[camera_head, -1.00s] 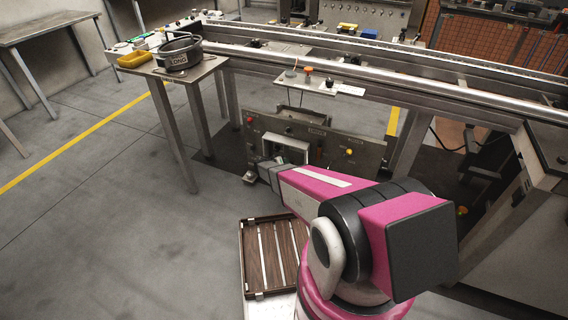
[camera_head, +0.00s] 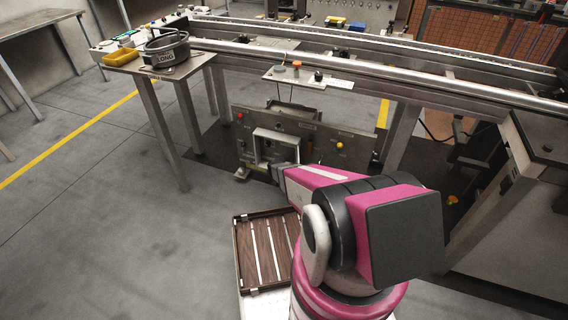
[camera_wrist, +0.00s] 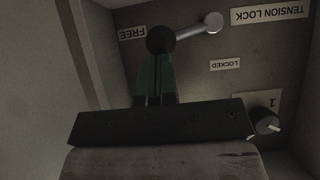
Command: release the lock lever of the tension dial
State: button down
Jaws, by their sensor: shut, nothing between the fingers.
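In the wrist view, the lock lever (camera_wrist: 190,32) is a silver rod running from a round silver hub at right to a black knob (camera_wrist: 161,40) at left. The knob end is beside the FREE label (camera_wrist: 132,33); the LOCKED label (camera_wrist: 225,64) is lower right. The labels appear upside down. My gripper (camera_wrist: 155,68) is shut, its green-and-dark fingers just below the knob; I cannot tell whether they touch it. A small dark dial (camera_wrist: 266,124) by a plate marked 1 is at lower right. In the head view, my gripper is small and dark near the panel's pale frame (camera_head: 256,146).
The upright panel (camera_head: 310,135) stands under the conveyor rail (camera_head: 400,80). A side table at left holds a dark ring marked LONG (camera_head: 167,50) and a yellow tray (camera_head: 121,56). A slatted wooden tray (camera_head: 240,262) is beside my arm. Floor at left is clear.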

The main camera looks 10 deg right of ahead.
jog(key=shift+s+d+f, duration=0.2)
jog(key=shift+d+f, duration=0.15)
jog(key=shift+f, duration=0.35)
dwell(0.4)
